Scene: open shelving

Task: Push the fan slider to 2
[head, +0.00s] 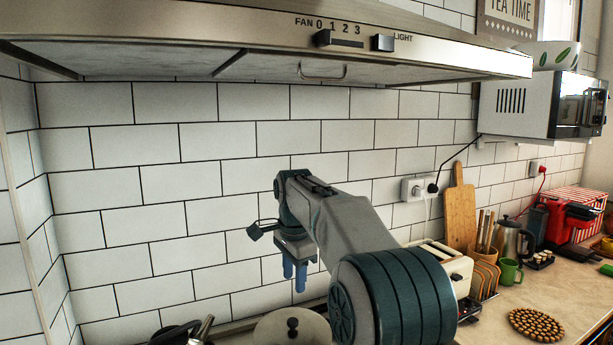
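The fan slider (323,38) is a small dark knob at the left end of a short slot on the steel front of the range hood (200,25). It sits about under the 0 of the printed marks 0 1 2 3. My gripper (294,277) hangs well below the hood in front of the tiled wall, with its two blue fingers pointing down. A gap shows between the fingers, and nothing is seen in them. It is apart from the slider.
A pot lid (292,328) and a kettle (182,333) are below my gripper. A microwave (540,105) hangs at the right. The space between hood and stove is clear around my arm.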

